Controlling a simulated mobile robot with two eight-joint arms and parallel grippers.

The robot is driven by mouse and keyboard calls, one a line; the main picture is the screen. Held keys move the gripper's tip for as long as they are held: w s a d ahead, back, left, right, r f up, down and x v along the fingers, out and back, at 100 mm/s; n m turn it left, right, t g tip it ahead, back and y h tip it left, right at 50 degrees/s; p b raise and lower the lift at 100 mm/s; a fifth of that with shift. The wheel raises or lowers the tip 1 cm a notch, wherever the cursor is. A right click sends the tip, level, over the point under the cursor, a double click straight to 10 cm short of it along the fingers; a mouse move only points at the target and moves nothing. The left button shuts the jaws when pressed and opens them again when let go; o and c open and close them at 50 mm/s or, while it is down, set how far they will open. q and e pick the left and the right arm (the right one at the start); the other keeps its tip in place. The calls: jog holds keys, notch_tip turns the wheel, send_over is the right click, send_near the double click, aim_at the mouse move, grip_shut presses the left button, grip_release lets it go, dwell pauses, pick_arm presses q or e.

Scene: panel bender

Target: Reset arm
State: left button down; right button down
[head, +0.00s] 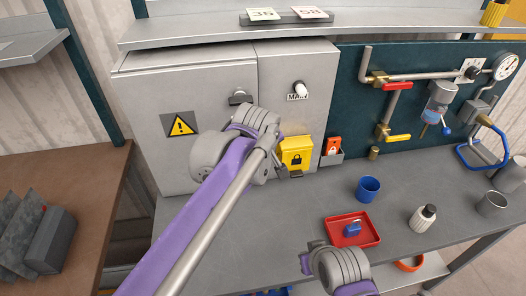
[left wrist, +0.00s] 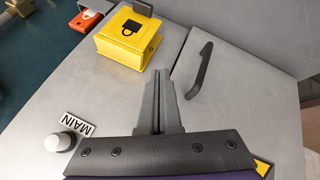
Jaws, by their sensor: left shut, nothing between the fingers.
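My left arm (head: 225,200) reaches from the lower left up to the front of the grey cabinet (head: 205,75). In the left wrist view, my left gripper (left wrist: 159,85) is shut with its fingertips together and nothing between them. A dark cabinet handle (left wrist: 200,70) is right of the fingers. In the head view my forearm and wrist hide part of the cabinet front. A wrist part of my right arm (head: 342,266) shows at the bottom; its fingers are not visible.
The MAIN knob (head: 299,88) is on the cabinet's right door. A red tray (head: 336,240) with a blue padlock (head: 351,229), a blue cup (head: 368,189) and a white bottle (head: 422,218) stand on the grey bench. Pipes with valves (head: 395,105) are at right.

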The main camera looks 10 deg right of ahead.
pick_arm(q)
notch_tip(320, 180, up, 4)
jog(key=s+d, duration=0.1)
jog(key=d, duration=0.1)
jog(key=s+a+f+m+y, duration=0.1)
jog(key=s+a+f, duration=0.25)
jog(key=a, duration=0.65)
jog(key=s+a+f+m+y, duration=0.1)
jog(key=s+a+f, duration=0.25)
jog(key=a, duration=0.55)
jog(key=s+a+f+m, duration=0.1)
jog(key=s+a+f, duration=0.5)
jog(key=f, duration=0.1)
jog(key=s+a+f+m, duration=0.1)
jog(key=s+a+f, duration=0.5)
jog(key=s+a, duration=0.1)
jog(key=shift+a+f+g+y, duration=0.3)
jog(key=shift+f+g+y, duration=0.05)
jog(key=shift+g+y, duration=0.05)
